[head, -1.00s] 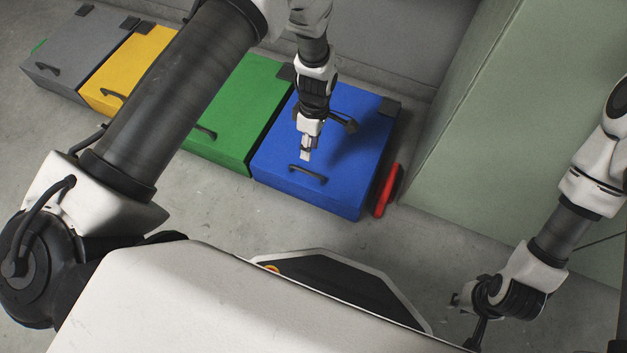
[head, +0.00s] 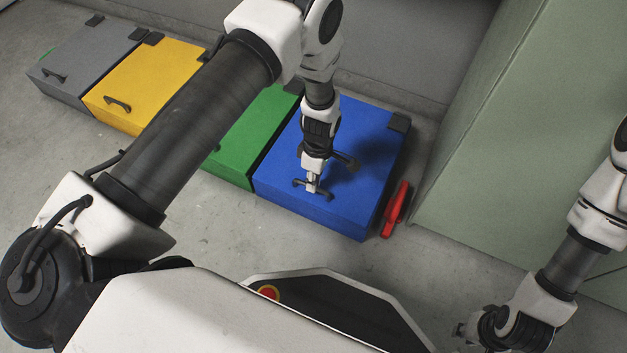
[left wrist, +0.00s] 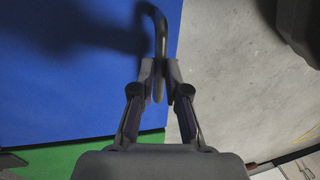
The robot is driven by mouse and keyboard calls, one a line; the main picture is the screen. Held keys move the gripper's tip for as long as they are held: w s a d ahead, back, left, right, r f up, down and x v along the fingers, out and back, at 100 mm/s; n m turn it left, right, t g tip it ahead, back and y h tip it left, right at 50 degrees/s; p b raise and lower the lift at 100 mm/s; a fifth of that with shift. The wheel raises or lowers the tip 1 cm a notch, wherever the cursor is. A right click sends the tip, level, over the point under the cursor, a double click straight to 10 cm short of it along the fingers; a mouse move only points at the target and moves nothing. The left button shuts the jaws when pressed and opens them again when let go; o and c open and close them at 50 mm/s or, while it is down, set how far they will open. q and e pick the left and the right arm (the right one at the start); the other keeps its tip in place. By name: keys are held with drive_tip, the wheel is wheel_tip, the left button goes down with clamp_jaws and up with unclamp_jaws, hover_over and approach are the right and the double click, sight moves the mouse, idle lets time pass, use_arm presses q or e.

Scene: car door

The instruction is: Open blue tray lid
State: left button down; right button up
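The blue tray (head: 350,150) is a closed box with a flat lid and a dark bar handle (head: 297,183) near its front edge. My left gripper (head: 313,190) is at this handle, pointing down. In the left wrist view, the two fingers of my left gripper (left wrist: 160,75) are close together on either side of the handle (left wrist: 161,35) and appear to press on it. The blue lid (left wrist: 65,75) lies flat. My right gripper (head: 462,328) is at the lower right, far from the tray; its fingers are too small to read.
Green (head: 238,145), yellow (head: 140,88) and grey (head: 85,55) boxes stand in a row to the left. A red object (head: 395,210) sits on the floor right of the blue tray. A pale green cabinet (head: 510,130) stands at right. The floor in front is clear.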

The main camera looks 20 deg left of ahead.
use_arm(q)
drive_tip(key=shift+r, duration=0.1)
drive_tip(key=w+r+p, duration=0.5)
drive_tip(key=r, duration=0.5)
drive_tip(key=w+r+p, duration=0.6)
drive_tip(key=r, duration=0.4)
drive_tip(key=shift+w+d+r, duration=0.15)
drive_tip(key=shift+w+r, duration=0.1)
drive_tip(key=shift+r, duration=0.1)
drive_tip(key=c, duration=1.5)
unclamp_jaws()
drive_tip(key=o, duration=0.3)
drive_tip(key=shift+w+f, duration=0.1)
drive_tip(key=shift+f, duration=0.15)
